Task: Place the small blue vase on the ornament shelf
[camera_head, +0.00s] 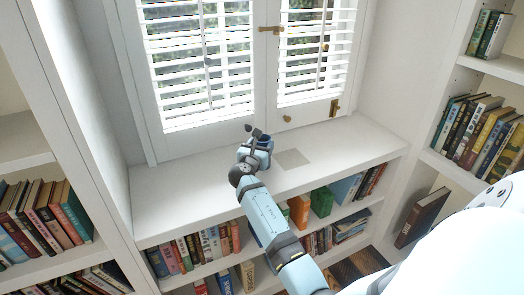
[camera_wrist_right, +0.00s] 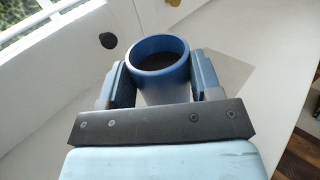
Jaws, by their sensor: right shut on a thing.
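The small blue vase (camera_head: 265,143) is a dark blue round vessel with an open top. My right gripper (camera_head: 258,149) is shut on it, over the white shelf below the window (camera_head: 190,190). In the right wrist view the vase (camera_wrist_right: 160,50) stands between the two fingers of the gripper (camera_wrist_right: 162,78), its round rim and dark inside showing. Its lower part is hidden by the gripper. I cannot tell whether its base touches the shelf. A grey square patch (camera_head: 292,158) lies on the shelf just right of the vase. My left gripper is not in view.
A shuttered window (camera_head: 205,60) rises behind the shelf, with a brass handle (camera_head: 334,107) and a round knob. Books (camera_head: 320,201) fill the compartments below the shelf top. Bookcases stand at left (camera_head: 100,150) and right (camera_head: 500,68). The shelf top is otherwise clear.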

